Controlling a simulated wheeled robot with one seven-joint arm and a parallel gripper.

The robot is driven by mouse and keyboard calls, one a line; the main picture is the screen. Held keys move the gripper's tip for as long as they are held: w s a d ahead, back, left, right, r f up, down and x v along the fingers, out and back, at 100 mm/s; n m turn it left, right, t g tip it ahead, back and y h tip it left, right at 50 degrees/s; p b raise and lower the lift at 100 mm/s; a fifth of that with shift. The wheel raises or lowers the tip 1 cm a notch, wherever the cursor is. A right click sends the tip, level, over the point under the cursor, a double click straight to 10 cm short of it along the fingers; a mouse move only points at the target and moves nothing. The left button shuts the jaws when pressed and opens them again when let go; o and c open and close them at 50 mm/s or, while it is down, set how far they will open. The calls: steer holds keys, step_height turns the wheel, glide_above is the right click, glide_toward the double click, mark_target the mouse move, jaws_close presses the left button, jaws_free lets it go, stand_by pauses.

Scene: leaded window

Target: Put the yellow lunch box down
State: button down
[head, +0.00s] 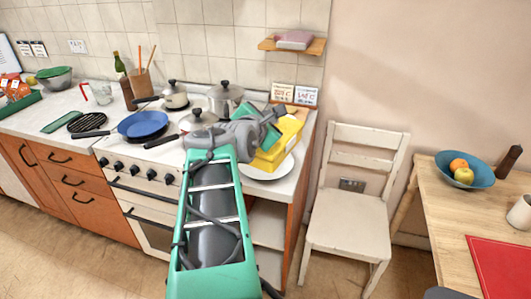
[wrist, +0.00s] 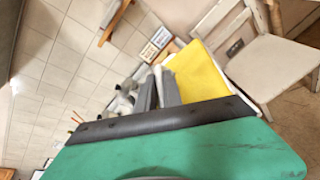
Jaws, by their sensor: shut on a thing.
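The yellow lunch box (head: 280,143) is at the right end of the counter in the head view, above or on a white plate (head: 270,170). I cannot tell whether it touches the plate. My gripper (head: 268,125) is at the box's upper left side and shut on it. In the wrist view the lunch box (wrist: 195,73) lies just beyond the dark gripper fingers (wrist: 158,92), tilted in the picture. My arm hides part of the counter and the box's left side.
The stove left of my gripper holds a blue pan (head: 143,125) and several lidded pots, one being a steel pot (head: 225,98). A wooden shelf (head: 292,46) hangs above. A white chair (head: 350,210) and a wooden table (head: 440,215) with a blue bowl (head: 480,178) stand at the right.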

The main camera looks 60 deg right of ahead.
steer(key=w+d+f, duration=0.1)
steer(key=d, duration=0.1)
steer(key=w+d+f, duration=0.1)
steer(key=d, duration=0.1)
steer(key=w+d+f+p, duration=0.1)
steer(key=d+f, duration=0.1)
steer(key=shift+w+d, duration=0.35)
steer(key=shift+w, duration=0.05)
steer(key=d+f, duration=0.1)
steer(key=w+d+f, duration=0.1)
steer(key=d+f, duration=0.1)
steer(key=f, duration=0.1)
steer(key=shift+w+f, duration=0.1)
steer(key=shift+w, duration=0.25)
steer(key=shift+w+d+f, duration=0.1)
steer(key=shift+d+f, duration=0.05)
steer(key=shift+f, duration=1.05)
steer(key=shift+w+d+f, duration=0.1)
steer(key=shift+d+f, duration=0.05)
steer(key=shift+f, duration=1.05)
steer(key=c, duration=2)
jaws_free()
steer(key=shift+f, duration=0.15)
steer(key=o, duration=0.5)
